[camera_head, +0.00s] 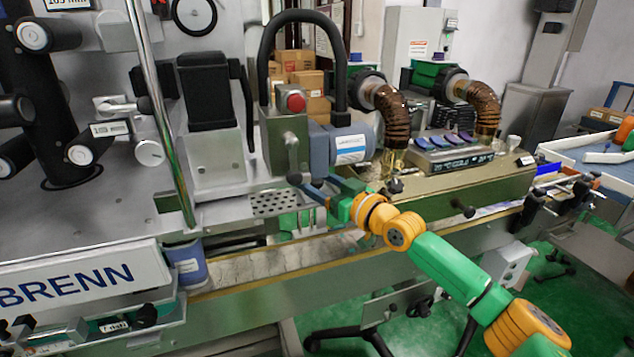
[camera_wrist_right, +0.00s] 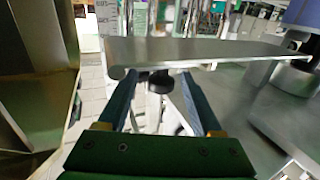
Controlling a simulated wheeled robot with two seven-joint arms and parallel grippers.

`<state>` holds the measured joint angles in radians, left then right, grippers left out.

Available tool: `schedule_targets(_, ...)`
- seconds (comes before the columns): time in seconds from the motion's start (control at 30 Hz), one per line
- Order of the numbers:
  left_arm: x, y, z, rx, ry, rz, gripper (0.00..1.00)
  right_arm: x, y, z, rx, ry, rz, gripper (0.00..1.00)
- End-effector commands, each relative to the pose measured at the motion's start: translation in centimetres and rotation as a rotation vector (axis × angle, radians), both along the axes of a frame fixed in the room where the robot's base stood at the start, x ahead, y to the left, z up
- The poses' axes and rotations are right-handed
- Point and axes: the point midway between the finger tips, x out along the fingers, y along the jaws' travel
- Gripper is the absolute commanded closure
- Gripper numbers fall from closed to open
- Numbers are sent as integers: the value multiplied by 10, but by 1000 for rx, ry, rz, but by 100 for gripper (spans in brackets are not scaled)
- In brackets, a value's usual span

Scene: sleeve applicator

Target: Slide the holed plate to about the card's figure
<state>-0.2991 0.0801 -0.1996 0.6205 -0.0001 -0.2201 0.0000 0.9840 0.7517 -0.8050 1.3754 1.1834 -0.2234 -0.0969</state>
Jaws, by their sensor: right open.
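The holed plate (camera_head: 277,202) is a flat metal plate with rows of small holes, low on the machine in the middle of the head view. A card reading what looks like "103 mm" (camera_head: 67,4) is at the top left, partly cut off. My right gripper (camera_head: 314,186) reaches in from the right, just right of the holed plate. In the right wrist view its two blue fingers (camera_wrist_right: 158,80) are apart, with a dark round knob (camera_wrist_right: 160,84) between their tips, under a flat metal plate edge (camera_wrist_right: 200,50). I cannot tell whether they touch it. My left gripper is not seen.
A grey-blue motor housing (camera_head: 345,147) and a red button box (camera_head: 290,115) stand close behind my right gripper. A conveyor channel (camera_head: 260,268) runs along the front. A small label plate (camera_head: 109,129) hangs at left. A blue-grey cup (camera_head: 187,265) stands at the channel's left end.

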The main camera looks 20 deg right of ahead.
Motion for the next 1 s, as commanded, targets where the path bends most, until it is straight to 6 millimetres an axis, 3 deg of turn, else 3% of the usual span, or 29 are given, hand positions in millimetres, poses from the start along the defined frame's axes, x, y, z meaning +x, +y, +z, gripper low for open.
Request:
schedule_targets(0.17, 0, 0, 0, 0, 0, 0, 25, 0, 0, 0, 0, 0, 0, 33)
schedule_targets(0.4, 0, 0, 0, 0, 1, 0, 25, 0, 0, 0, 1, 0, 0, 95)
schedule_targets(0.43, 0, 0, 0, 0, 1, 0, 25, 0, 0, 0, 1, 0, 0, 100)
schedule_targets(1.0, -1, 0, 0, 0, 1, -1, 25, 0, 0, 0, 0, 1, 0, 100)
